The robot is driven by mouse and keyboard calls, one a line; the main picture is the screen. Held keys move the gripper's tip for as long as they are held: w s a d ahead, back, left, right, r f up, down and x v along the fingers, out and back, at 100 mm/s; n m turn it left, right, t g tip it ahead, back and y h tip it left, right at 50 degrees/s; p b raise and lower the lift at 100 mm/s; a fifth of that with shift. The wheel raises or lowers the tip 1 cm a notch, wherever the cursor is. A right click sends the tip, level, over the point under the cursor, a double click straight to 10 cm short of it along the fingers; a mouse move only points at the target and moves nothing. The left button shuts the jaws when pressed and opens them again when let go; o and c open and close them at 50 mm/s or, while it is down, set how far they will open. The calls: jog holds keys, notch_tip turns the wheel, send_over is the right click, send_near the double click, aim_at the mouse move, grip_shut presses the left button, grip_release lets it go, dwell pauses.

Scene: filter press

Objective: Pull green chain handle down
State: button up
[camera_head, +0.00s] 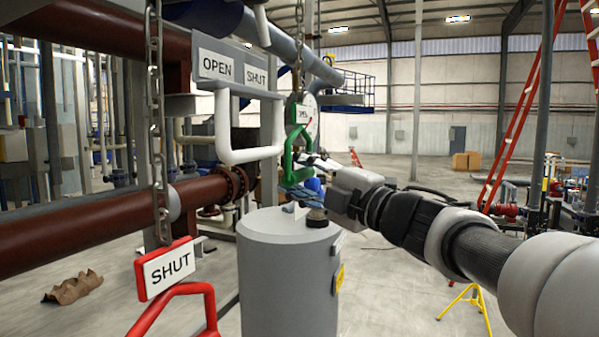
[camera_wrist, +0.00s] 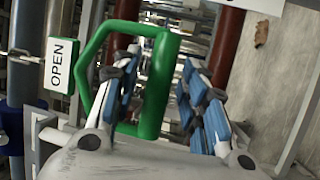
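The green chain handle (camera_head: 289,163) hangs on a chain in the middle of the head view, under a small white-faced green tag (camera_head: 298,114). In the wrist view, the green handle (camera_wrist: 157,85) is a closed loop with a thick bar. My gripper (camera_head: 311,180) is at the handle's lower right in the head view. In the wrist view, its blue-padded fingers are spread apart, one on each side of the thick bar. Gaps show between bar and fingers, though depth is hard to judge.
A red SHUT handle (camera_head: 182,302) hangs on another chain (camera_head: 155,120) at the near left. A grey cylinder (camera_head: 288,270) stands below my gripper. White pipework (camera_head: 245,153) and an OPEN/SHUT sign (camera_head: 235,70) are left of the green handle. A red ladder (camera_head: 520,100) stands right.

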jog(key=shift+s+d, duration=0.1)
jog(key=shift+c, duration=0.6)
grip_shut()
